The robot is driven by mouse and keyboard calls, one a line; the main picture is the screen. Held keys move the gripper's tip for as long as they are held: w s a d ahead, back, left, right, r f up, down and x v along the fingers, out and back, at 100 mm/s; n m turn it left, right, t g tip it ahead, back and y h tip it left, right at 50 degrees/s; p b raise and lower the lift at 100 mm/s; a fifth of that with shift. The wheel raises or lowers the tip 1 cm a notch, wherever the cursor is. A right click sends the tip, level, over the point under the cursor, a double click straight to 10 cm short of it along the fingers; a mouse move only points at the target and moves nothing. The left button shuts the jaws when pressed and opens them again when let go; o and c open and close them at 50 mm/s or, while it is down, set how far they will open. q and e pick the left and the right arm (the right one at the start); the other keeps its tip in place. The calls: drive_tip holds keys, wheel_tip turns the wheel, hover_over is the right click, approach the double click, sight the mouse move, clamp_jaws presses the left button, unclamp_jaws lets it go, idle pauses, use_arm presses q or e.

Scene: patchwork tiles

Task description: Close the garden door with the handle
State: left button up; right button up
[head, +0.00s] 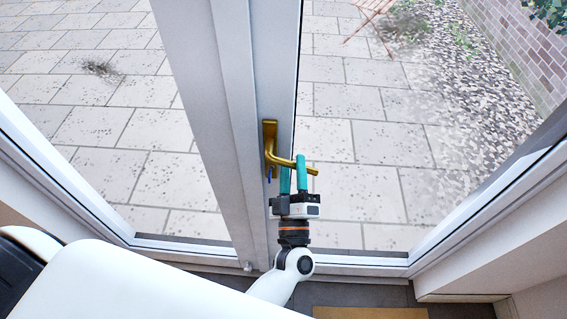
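The garden door is a white-framed glass door, and its upright frame (272,60) runs down the middle of the view. A brass lever handle (272,140) sits on this upright, with its lever pointing right and slightly down. My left gripper (294,172) is at the lever, its two teal fingers on either side of it. One finger crosses in front of the lever and the other is partly hidden by it. I cannot tell whether they press on it. Whether the door stands slightly ajar is unclear. My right gripper is not in view.
Glass panes lie on both sides, with paving (370,125) outside. White side frames and walls stand left and right. A tan mat (370,313) lies on the dark floor at the bottom.

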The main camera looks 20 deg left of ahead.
use_arm(q)
drive_tip(key=shift+s, duration=0.1)
drive_tip(key=b+v, duration=0.5)
drive_tip(key=v, duration=0.7)
drive_tip(key=shift+s+a, duration=0.2)
drive_tip(key=shift+s, duration=0.1)
drive_tip(key=shift+w+d+r, duration=0.1)
drive_tip(key=shift+d+r, duration=0.05)
drive_tip(key=shift+d, duration=0.05)
drive_tip(key=shift+w+d, duration=0.1)
